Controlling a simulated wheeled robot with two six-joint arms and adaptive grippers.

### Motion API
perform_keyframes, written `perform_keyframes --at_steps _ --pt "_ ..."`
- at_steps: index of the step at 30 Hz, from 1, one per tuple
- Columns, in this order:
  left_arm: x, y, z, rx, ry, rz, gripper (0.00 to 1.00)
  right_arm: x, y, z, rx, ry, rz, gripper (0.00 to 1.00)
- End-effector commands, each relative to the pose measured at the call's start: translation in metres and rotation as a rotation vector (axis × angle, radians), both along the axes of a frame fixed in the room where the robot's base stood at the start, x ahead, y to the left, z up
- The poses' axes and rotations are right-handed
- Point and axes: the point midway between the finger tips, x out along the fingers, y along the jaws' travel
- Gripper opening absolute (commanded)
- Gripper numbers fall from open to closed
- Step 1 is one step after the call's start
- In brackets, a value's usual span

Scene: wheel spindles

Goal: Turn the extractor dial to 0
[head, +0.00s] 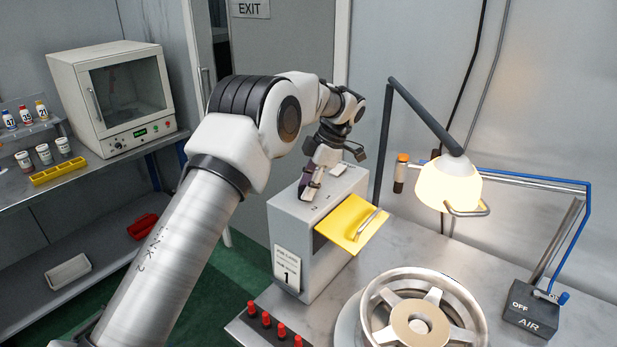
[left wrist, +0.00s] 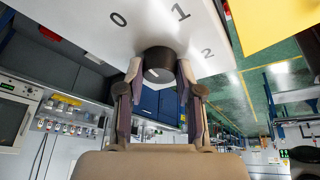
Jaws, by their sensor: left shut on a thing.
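The extractor is a grey box (head: 318,235) on the metal bench, with a yellow flap (head: 350,222) on its side. In the left wrist view its light top (left wrist: 150,28) carries the numbers 0, 1 and 2. The dark round dial (left wrist: 158,62) stands on this top and has a short white mark. I cannot tell which number the mark points to. My left gripper (head: 311,190) is at the box top, and in the left wrist view its fingers (left wrist: 158,82) are shut on the dial from both sides. In the head view the gripper hides the dial.
A lit lamp (head: 448,184) hangs right of the box. A wheel (head: 420,315) and several red pegs (head: 266,320) are in front. An AIR box (head: 530,315) sits at right. Shelves with an oven (head: 115,95) stand at left.

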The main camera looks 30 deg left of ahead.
Motion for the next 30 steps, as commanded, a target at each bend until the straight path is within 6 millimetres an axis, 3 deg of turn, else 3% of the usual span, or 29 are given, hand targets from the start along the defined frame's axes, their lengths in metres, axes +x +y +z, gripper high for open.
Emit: perform_keyframes --at_steps 6,23,24,25,30 --pt "-0.0023 0.0000 -0.0037 -0.003 0.013 0.084 0.01 0.0000 0.0000 0.0100 0.000 0.000 0.000 0.40" --pt "-0.0021 0.0000 -0.0048 -0.003 0.012 0.115 0.01 0.0000 0.0000 0.0116 0.000 0.000 0.000 0.40" --pt "-0.0021 0.0000 -0.0047 -0.002 0.012 0.115 0.50 0.0000 0.0000 0.0116 0.000 0.000 0.000 0.40" --pt "-0.0018 0.0001 -0.0045 -0.003 0.011 0.115 0.61 0.0000 0.0000 0.0116 0.000 0.000 0.000 0.40" --pt "-0.0010 0.0002 -0.0028 -0.001 0.007 0.114 0.61 0.0000 0.0000 0.0119 0.000 0.000 0.000 0.40"
